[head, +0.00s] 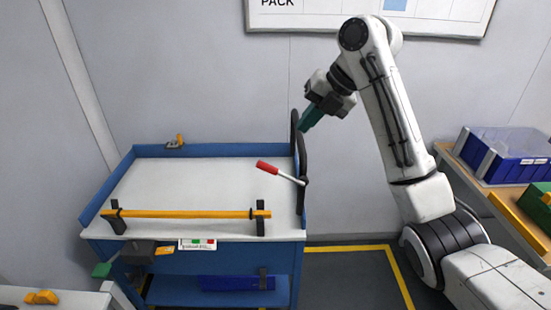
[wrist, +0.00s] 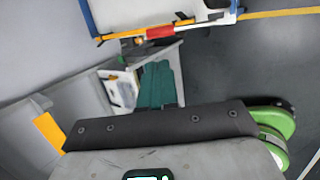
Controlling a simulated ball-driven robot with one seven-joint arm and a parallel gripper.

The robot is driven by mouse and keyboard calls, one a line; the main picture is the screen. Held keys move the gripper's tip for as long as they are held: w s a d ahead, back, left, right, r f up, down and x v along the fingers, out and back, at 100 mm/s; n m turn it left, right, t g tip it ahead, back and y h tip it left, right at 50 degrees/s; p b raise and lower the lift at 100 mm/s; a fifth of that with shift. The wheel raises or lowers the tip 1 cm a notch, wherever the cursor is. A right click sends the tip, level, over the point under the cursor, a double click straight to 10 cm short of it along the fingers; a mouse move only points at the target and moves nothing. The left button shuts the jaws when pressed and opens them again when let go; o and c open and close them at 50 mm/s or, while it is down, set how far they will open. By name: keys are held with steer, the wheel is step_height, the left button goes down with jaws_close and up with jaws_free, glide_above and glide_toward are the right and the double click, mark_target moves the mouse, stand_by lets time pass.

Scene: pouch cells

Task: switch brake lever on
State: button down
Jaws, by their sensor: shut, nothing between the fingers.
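A lever with a red grip (head: 267,168) and a pale rod sits at the right end of the blue cart (head: 222,150), its rod meeting a dark pivot by the black handle. The grip points left and slightly up. A red piece, probably this grip, shows in the wrist view (wrist: 160,33).
A yellow bar (head: 185,213) on black posts runs along the cart's front edge. The black handle (head: 301,160) rises at its right end, near my gripper. The white top is mostly clear. A bench with a blue bin (head: 505,155) stands at right.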

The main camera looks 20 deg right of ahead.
mark_target(269, 165)
steer(key=p+x, duration=0.3)
steer(key=x, duration=1.1)
steer(key=shift+w, duration=0.1)
steer(key=shift+a, duration=0.1)
